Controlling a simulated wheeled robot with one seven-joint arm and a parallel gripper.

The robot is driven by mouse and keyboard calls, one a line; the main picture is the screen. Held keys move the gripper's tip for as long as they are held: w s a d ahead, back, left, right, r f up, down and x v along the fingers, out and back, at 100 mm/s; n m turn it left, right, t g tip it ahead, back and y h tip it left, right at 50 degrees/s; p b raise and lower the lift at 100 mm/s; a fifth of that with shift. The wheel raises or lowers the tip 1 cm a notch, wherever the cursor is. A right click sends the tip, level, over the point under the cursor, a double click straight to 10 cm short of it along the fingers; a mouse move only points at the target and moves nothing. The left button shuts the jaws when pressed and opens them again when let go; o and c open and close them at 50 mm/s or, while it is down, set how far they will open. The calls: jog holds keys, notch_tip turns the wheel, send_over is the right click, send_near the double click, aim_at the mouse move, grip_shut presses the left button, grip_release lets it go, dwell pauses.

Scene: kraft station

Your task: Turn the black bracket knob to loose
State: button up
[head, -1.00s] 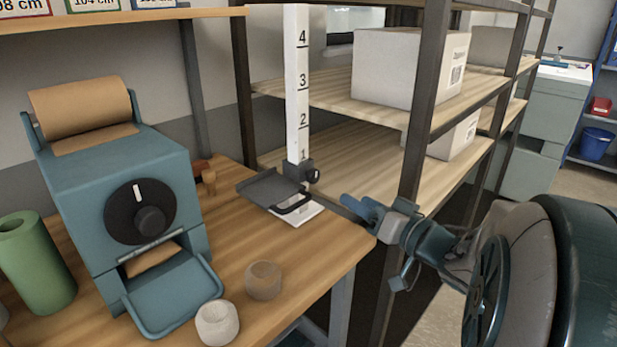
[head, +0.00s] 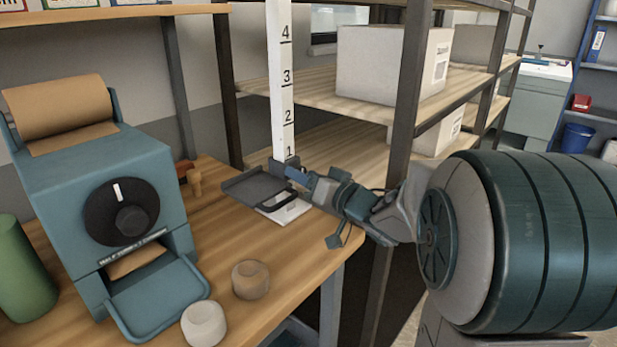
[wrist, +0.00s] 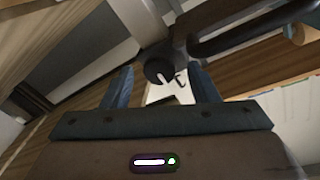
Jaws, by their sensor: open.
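The black bracket knob (wrist: 158,72) shows in the wrist view as a dark round knob with a white pointer line, in front of and between my two fingers. The fingers stand apart on either side of it, and I cannot tell if either touches it. In the head view my gripper (head: 294,174) is at the foot of the white numbered post (head: 281,90) and hides the knob there. The dark bracket plate (head: 250,187) with its looped handle (head: 277,202) sits at the post's base, left of my gripper. My gripper (wrist: 158,88) is open and empty.
A blue-green paper dispenser (head: 95,170) with a round dial stands left on the wooden table. Two small round cups, one tan (head: 250,280) and one white (head: 204,324), stand near the front edge. A shelf upright (head: 404,110) rises close behind my arm.

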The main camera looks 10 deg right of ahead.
jog(key=c, duration=1)
jog(key=n+b, duration=0.4)
jog(key=shift+f+n+y, duration=0.15)
jog(key=shift+n+y, duration=0.15)
jog(key=shift+n, duration=0.1)
jog(key=o, duration=1)
jog(key=shift+s, duration=0.1)
jog(key=p+v, duration=0.1)
jog(key=v, duration=1.2)
jog(key=shift+s+f, duration=0.25)
jog(key=shift+s, duration=0.1)
